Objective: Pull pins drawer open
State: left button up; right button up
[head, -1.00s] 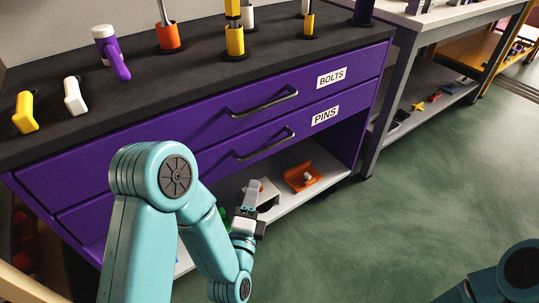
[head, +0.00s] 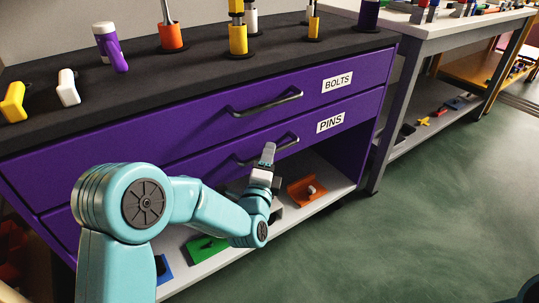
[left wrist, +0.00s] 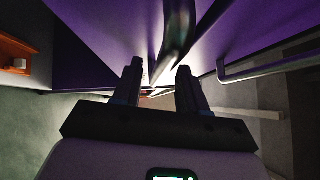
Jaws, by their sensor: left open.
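The purple pins drawer (head: 215,164), labelled PINS, is flush with the unit's front and appears closed. Its dark bar handle (head: 287,142) is partly hidden behind my left gripper (head: 268,152). That gripper is at the handle, its fingers pointing up toward the drawer front. In the left wrist view my left gripper (left wrist: 157,84) is open, with a gap between its two fingers. The pins handle (left wrist: 177,32) appears as a dark curved bar just beyond the fingertips, in line with the gap. I cannot tell whether they touch. My right gripper is not in view.
The bolts drawer (head: 205,127) with its handle (head: 266,103) is directly above, closed. Below is an open shelf (head: 225,262) with an orange holder (head: 307,190) and a green part (head: 207,248). A grey bench (head: 385,150) stands at right.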

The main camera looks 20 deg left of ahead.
pick_arm(q)
jog(key=shift+w+a+r, duration=0.1)
jog(key=shift+w+a, duration=0.05)
jog(key=shift+w, duration=1)
grip_shut()
